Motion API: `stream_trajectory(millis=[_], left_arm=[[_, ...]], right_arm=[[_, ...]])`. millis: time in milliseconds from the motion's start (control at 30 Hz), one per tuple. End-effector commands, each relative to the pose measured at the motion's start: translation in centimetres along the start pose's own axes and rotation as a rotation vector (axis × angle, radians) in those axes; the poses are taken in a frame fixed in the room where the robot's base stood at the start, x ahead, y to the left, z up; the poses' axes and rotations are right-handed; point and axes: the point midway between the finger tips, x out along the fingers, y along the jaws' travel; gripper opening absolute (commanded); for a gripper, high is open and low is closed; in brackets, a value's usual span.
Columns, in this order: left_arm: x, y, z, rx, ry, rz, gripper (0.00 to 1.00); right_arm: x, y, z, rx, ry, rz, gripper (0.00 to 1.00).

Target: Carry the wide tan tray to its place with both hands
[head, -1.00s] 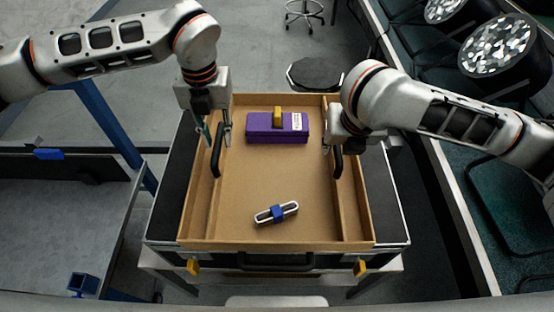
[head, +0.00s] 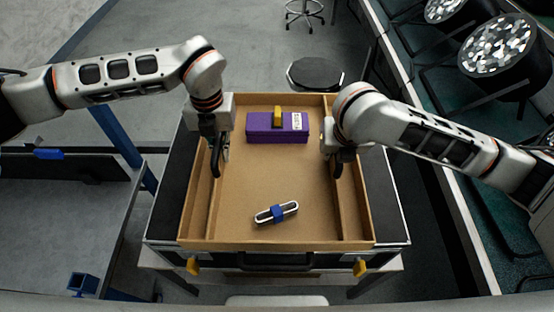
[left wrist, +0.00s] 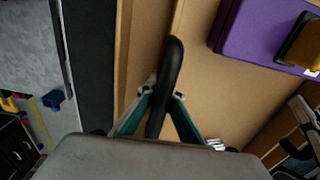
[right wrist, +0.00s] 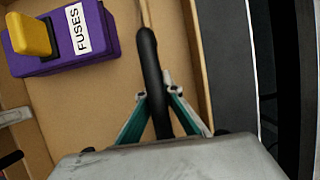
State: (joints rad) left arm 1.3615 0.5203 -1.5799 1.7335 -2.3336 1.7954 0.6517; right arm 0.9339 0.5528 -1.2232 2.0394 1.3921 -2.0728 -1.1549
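The wide tan tray (head: 300,235) rests level on a dark-topped cart, with a black handle inside each long side. My left gripper (head: 219,150) is at the left handle (head: 215,165). In the left wrist view, its fingers (left wrist: 164,93) press close on both sides of the handle (left wrist: 172,62). My right gripper (head: 335,155) is at the right handle (head: 337,168). In the right wrist view, its fingers (right wrist: 156,93) close on both sides of that handle (right wrist: 149,55). The tray holds a purple fuses box (head: 265,130) and a blue-and-white item (head: 277,213).
The cart (head: 160,220) shows around the tray, with yellow latches at its front. A grey bench (head: 60,220) stands at the left. Par cans (head: 497,45) stand at the right. A round stool (head: 315,73) is behind the tray; open floor lies at the back left.

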Motion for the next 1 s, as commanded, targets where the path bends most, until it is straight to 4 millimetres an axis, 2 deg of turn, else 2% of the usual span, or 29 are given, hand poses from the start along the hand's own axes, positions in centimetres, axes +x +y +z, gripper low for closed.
stream_trajectory(millis=[533, 1000], left_arm=[[-0.7, 0.0, 0.1, 0.000, -0.004, -0.001, 0.00], [-4.2, 0.0, 0.1, 0.000, -0.007, -0.001, 0.00]], right_arm=[[-0.6, 0.0, 0.4, 0.001, -0.005, 0.001, 0.00], [-3.8, 0.0, 1.8, 0.001, -0.008, 0.000, 0.00]])
